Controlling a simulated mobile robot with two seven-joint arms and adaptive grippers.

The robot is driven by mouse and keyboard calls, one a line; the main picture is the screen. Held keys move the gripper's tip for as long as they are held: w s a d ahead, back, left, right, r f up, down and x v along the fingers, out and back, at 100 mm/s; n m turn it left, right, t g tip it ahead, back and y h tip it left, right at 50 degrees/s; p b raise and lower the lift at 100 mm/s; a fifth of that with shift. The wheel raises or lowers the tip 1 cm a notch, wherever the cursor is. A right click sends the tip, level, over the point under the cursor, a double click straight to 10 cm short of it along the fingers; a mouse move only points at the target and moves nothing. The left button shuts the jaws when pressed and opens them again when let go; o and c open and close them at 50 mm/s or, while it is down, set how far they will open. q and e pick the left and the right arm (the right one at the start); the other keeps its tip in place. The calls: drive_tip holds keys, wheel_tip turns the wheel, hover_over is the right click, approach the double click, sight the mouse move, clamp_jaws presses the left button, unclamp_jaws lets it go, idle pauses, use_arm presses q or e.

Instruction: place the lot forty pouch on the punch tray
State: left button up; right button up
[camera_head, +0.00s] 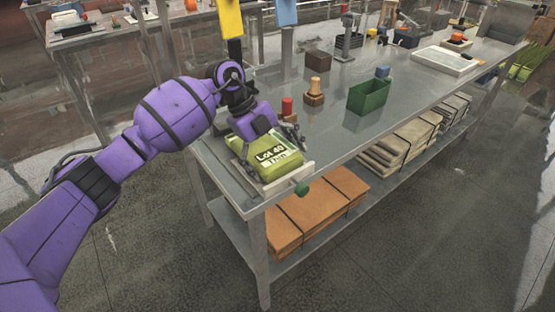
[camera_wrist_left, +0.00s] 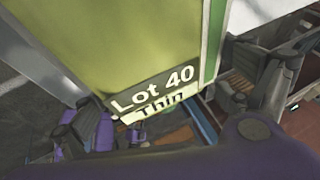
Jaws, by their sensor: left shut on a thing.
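My left gripper (camera_head: 264,132) is shut on the pouch from above and behind. In the left wrist view the pouch (camera_wrist_left: 130,50) fills the upper middle, between the dark fingers (camera_wrist_left: 180,100). The pouch hides most of the tray. My right gripper is not in view.
A red-topped piece (camera_head: 287,106) and a wooden stamp-like piece (camera_head: 314,92) stand behind the pouch. A green open bin (camera_head: 369,95) stands right of them. A white-rimmed tray (camera_head: 447,60) lies farther back. Brown stacks (camera_head: 310,205) lie on the lower shelf.

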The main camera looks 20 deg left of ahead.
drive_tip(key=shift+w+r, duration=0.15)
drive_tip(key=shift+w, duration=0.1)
use_arm(q)
drive_tip(key=o, duration=1)
drive_tip(key=shift+f, duration=0.15)
drive_tip(key=shift+o, duration=0.2)
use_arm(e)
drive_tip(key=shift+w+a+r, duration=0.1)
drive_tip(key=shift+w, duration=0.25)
